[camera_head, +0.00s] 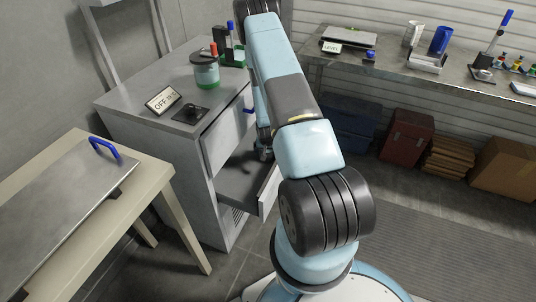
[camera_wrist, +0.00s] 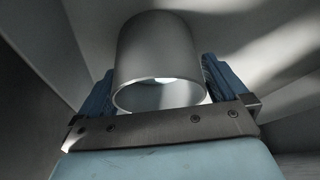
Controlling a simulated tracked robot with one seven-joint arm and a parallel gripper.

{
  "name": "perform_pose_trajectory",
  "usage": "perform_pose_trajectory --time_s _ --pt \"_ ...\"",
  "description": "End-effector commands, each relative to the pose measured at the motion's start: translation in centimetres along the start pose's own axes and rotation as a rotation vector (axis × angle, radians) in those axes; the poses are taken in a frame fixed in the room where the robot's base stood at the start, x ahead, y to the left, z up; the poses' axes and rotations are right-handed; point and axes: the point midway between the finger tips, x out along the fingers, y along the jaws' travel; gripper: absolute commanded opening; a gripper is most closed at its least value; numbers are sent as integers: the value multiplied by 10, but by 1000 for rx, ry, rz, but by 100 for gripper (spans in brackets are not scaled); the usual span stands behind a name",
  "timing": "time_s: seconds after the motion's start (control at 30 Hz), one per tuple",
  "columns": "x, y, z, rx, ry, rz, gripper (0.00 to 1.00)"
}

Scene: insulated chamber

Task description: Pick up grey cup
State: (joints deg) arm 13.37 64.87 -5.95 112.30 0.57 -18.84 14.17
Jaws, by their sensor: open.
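The grey cup (camera_wrist: 157,50) is a smooth metallic cylinder in the wrist view, with its round opening toward the camera. It stands between the two blue fingers of my gripper (camera_wrist: 157,88), which are open on either side of it. Whether either finger touches the cup I cannot tell. In the head view my gripper (camera_head: 265,150) is partly hidden by my arm and reaches down at the open drawer (camera_head: 236,188) of the grey cabinet (camera_head: 150,150). The cup cannot be made out in the head view.
A table with a blue-handled metal lid (camera_head: 65,193) stands at the left. A bench (camera_head: 400,72) carries labware, with boxes (camera_head: 405,137) beneath.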

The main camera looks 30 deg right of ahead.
Motion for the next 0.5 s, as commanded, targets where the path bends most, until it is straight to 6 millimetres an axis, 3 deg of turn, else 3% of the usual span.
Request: perform_pose_trajectory --time_s 0.2,0.5 --pt "0 0 0 0 0 0 99" --pt "0 0 0 0 0 0 70"
